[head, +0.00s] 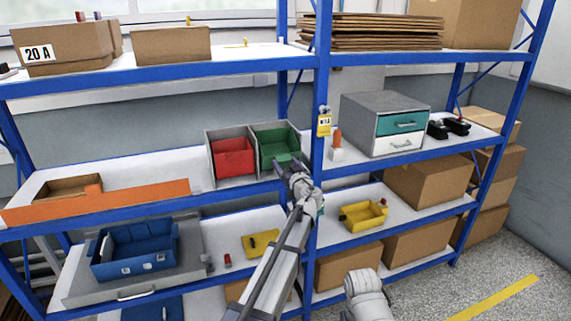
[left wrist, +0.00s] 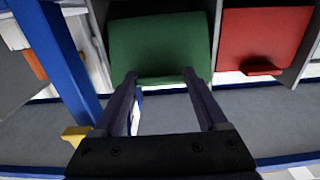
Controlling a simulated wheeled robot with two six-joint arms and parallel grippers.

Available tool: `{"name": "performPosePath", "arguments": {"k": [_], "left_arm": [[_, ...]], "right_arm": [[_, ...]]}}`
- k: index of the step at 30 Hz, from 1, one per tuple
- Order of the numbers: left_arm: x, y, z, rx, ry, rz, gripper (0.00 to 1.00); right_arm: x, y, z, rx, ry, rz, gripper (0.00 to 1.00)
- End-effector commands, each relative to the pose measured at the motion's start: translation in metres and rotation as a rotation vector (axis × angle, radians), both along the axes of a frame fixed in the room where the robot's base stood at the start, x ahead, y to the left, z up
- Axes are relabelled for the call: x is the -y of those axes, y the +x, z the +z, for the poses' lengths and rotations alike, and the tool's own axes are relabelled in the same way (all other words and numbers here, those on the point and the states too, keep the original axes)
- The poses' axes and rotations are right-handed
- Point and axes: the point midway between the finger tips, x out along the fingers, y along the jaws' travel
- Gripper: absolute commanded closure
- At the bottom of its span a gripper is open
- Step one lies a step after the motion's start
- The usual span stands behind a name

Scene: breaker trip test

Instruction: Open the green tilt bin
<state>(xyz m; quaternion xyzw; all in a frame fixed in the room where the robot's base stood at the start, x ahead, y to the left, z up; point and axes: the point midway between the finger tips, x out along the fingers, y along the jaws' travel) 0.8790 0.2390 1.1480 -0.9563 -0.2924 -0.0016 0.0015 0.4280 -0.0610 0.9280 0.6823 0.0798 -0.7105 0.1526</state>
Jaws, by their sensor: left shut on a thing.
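The green tilt bin (head: 278,145) sits in the right half of a grey two-bay housing on the middle shelf, beside the red bin (head: 232,158). In the left wrist view the green bin (left wrist: 158,45) fills the top middle, with a lip along its edge nearest the fingers. My left gripper (head: 290,166) is at the front of the green bin; its fingertips (left wrist: 161,76) are at the two ends of that lip, shut on it. I cannot tell how far the bin is tilted. My right gripper is out of view.
An orange strip (head: 110,203) edges the shelf at left.

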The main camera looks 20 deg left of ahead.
Motion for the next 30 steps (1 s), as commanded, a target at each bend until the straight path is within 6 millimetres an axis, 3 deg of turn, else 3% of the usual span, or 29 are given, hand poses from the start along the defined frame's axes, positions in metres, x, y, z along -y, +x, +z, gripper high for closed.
{"name": "performPosePath", "arguments": {"k": [8, 9, 15, 24, 30], "left_arm": [[-0.001, 0.000, -0.002, -0.001, -0.008, 0.003, 1.00], [-0.001, 0.000, -0.002, -0.001, -0.008, 0.003, 0.23], [-0.001, 0.000, -0.001, 0.000, -0.005, 0.002, 0.01], [0.000, -0.001, -0.001, 0.000, -0.004, 0.001, 0.00], [0.009, -0.015, 0.000, 0.000, -0.004, 0.000, 0.00]], "right_arm": [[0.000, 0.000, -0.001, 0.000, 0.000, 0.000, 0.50], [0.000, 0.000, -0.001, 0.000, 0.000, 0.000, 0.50], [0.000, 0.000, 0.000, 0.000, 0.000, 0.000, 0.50], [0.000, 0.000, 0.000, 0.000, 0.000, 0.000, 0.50], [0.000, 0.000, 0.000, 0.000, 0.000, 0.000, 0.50]]}}
